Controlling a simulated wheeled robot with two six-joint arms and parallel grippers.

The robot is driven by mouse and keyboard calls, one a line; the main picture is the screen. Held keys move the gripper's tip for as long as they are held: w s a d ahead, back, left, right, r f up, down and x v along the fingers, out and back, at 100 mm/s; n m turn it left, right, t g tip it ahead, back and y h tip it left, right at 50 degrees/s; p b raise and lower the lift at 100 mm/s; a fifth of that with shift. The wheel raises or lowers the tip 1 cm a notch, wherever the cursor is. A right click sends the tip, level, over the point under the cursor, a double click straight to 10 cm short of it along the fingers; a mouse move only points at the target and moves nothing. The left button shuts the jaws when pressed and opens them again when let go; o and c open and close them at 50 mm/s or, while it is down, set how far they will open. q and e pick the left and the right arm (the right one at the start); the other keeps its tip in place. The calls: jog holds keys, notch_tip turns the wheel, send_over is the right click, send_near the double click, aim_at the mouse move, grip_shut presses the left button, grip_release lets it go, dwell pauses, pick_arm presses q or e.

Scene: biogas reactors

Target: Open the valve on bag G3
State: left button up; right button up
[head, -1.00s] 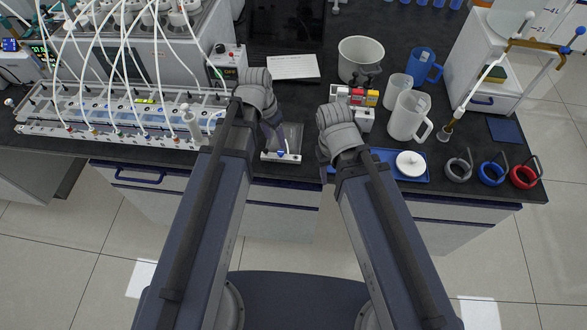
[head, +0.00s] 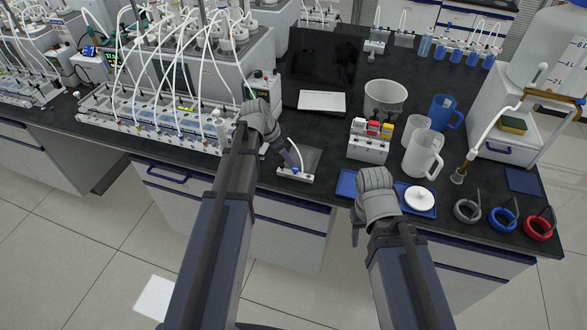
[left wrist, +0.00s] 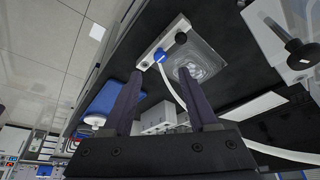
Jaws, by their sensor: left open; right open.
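A clear flat gas bag (head: 309,160) lies near the front edge of the dark bench, with a white strip along its near side. A blue valve (head: 295,170) sits on that strip, and a white tube joins there. No bag label is readable. In the left wrist view the valve (left wrist: 181,38) and bag (left wrist: 203,62) show beyond the fingertips. My left gripper (head: 292,157) is just above the bag, close to the valve; its open, empty jaws (left wrist: 160,73) show in the left wrist view. My right gripper (head: 356,226) is by the front edge, right of the bag, its fingers partly hidden.
A blue tray (head: 346,184) with a white lid (head: 419,198) lies to the right. A white box with coloured blocks (head: 368,142), a clear jug (head: 423,155) and a blue jug (head: 446,112) stand behind. A notepad (head: 321,101) lies behind the bag.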

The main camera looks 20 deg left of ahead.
aim_at(295, 169)
pick_arm(q)
jog(key=b+x, duration=0.5)
jog(key=x, duration=0.1)
jog(key=shift+w+f+b, duration=0.1)
jog(key=shift+f+b, duration=0.2)
jog(key=shift+f, duration=0.1)
grip_shut()
